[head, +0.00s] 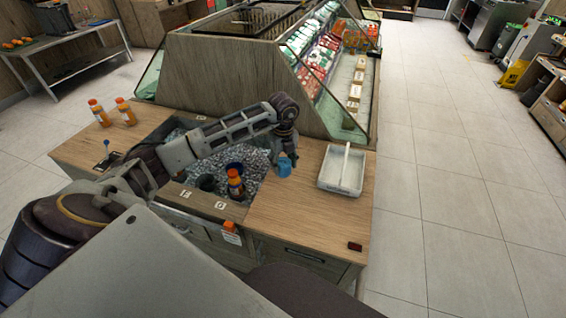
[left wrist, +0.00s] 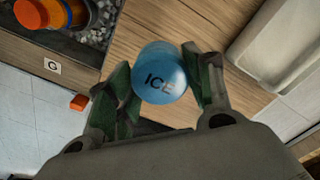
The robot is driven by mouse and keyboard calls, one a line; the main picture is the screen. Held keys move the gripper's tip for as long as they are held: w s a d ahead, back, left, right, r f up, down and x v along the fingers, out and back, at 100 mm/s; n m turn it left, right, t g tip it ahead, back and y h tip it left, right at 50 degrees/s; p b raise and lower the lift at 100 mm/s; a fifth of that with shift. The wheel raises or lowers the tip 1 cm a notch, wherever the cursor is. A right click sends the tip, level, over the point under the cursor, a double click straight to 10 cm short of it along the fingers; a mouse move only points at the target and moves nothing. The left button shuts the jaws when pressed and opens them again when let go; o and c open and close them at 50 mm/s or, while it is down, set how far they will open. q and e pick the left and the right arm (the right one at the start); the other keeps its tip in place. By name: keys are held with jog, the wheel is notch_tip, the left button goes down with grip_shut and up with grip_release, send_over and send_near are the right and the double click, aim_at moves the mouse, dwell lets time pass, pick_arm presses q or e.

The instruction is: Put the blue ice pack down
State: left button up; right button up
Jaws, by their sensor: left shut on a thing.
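The blue ice pack (left wrist: 160,77) is a rounded piece with the word ICE on it, held between the fingers of my left gripper (left wrist: 157,88) in the left wrist view. In the head view the ice pack (head: 284,167) hangs below my left gripper (head: 284,153), at the right edge of the ice well. Wooden counter shows around it in the wrist view; I cannot tell whether it touches the counter. My right gripper is not in view.
The ice well (head: 262,160) holds an orange bottle (head: 235,184) and dark cups. A white tray (head: 342,170) with a handle stands to the right on the wooden counter (head: 300,215). The counter's front right is mostly clear. Two orange bottles (head: 112,112) stand at the left.

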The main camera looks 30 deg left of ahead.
pick_arm(q)
jog(key=shift+m, duration=0.4)
